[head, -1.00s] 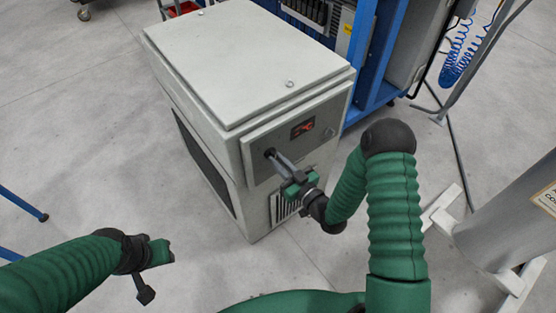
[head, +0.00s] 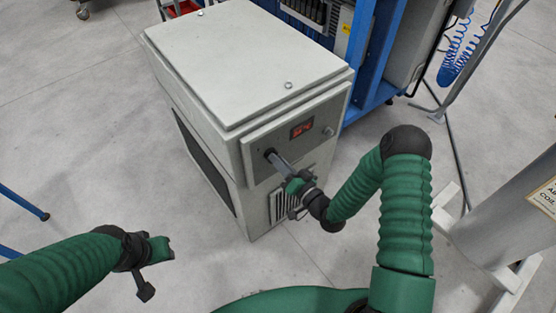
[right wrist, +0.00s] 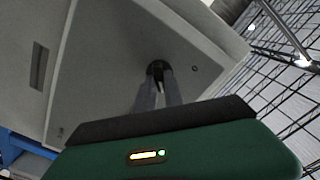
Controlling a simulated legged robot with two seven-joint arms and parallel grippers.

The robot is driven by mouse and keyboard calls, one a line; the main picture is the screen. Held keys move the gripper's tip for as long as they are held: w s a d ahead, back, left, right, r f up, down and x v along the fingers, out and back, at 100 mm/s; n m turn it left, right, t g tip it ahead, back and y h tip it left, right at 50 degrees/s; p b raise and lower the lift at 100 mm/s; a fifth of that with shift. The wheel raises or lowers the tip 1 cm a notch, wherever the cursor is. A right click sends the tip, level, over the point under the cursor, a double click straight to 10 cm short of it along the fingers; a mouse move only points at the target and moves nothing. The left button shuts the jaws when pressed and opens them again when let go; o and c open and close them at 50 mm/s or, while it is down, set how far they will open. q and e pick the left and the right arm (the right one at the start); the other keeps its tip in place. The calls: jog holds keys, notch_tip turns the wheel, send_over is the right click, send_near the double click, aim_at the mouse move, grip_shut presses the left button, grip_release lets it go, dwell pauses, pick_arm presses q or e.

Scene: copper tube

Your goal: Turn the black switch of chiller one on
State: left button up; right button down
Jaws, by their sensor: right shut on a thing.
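The chiller (head: 245,65) is a light grey box standing on the floor, with a lit red display (head: 301,129) on its front panel. The black switch (head: 269,153) is at the left of that panel, mostly hidden by my right gripper (head: 273,157). In the right wrist view, the black switch (right wrist: 156,68) sits between the fingertips of my right gripper (right wrist: 157,80), which is shut on it. My left gripper (head: 160,268) hangs at the lower left, away from the chiller; its finger opening cannot be made out.
A blue frame (head: 372,65) with equipment stands behind the chiller. A grey cylinder (head: 510,220) on a white stand is at the right. Blue bars (head: 25,203) edge in at the left. The floor left of the chiller is clear.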

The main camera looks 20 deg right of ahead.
jog(key=shift+f, duration=0.1)
jog(key=shift+d, duration=0.1)
dwell(0.4)
jog(key=c, duration=1.4)
grip_release()
jog(key=shift+c, duration=0.2)
jog(key=shift+s, duration=0.1)
jog(key=v, duration=1.6)
jog(key=shift+s+d, duration=0.2)
jog(key=shift+s, duration=0.15)
